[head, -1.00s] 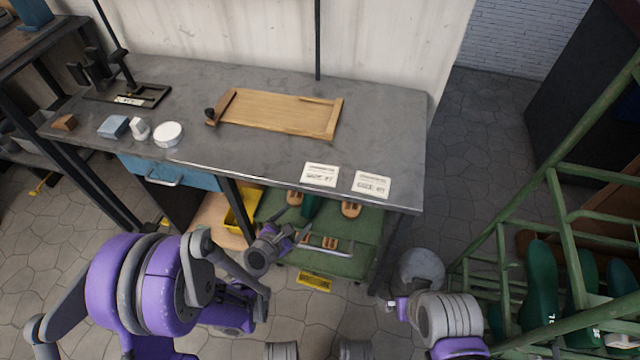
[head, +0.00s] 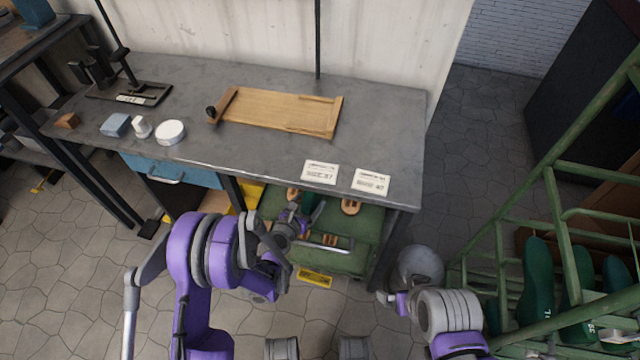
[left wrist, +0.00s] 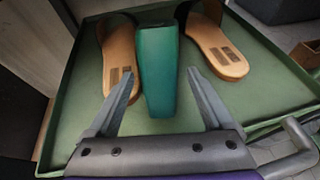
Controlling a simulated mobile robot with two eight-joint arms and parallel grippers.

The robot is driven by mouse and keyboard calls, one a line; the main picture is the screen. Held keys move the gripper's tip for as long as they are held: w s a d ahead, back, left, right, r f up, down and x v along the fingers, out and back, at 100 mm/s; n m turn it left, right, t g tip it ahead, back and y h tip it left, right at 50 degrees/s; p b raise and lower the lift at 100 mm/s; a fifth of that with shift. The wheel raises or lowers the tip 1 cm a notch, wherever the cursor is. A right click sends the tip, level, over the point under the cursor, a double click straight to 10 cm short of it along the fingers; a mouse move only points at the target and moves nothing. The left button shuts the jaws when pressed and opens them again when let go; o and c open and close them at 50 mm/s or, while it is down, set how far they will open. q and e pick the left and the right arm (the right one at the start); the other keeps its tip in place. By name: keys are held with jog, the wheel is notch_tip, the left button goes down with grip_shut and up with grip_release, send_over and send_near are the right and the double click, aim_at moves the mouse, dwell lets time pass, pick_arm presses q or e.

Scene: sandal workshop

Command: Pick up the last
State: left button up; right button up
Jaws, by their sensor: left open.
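A green last (left wrist: 156,70) shows in the left wrist view, between two tan sandals, the left one (left wrist: 120,62) and the right one (left wrist: 218,45), in a green tray (left wrist: 83,68). In the head view only a bit of the last (head: 311,201) shows on the tray (head: 368,226) under the bench. My left gripper (left wrist: 152,78) is open, its fingers on either side of the last's near end; contact is not clear. It also shows at the tray in the head view (head: 298,214). My right gripper (head: 388,298) is low at right, its jaws unclear.
The grey bench top (head: 250,165) overhangs the tray, with two size cards (head: 320,172) near its front edge. A tray handle (left wrist: 299,133) sticks out at the front. A green rack (head: 560,220) holding more green lasts stands at right.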

pick_arm(q)
jog(key=shift+x, duration=1.2)
grip_shut()
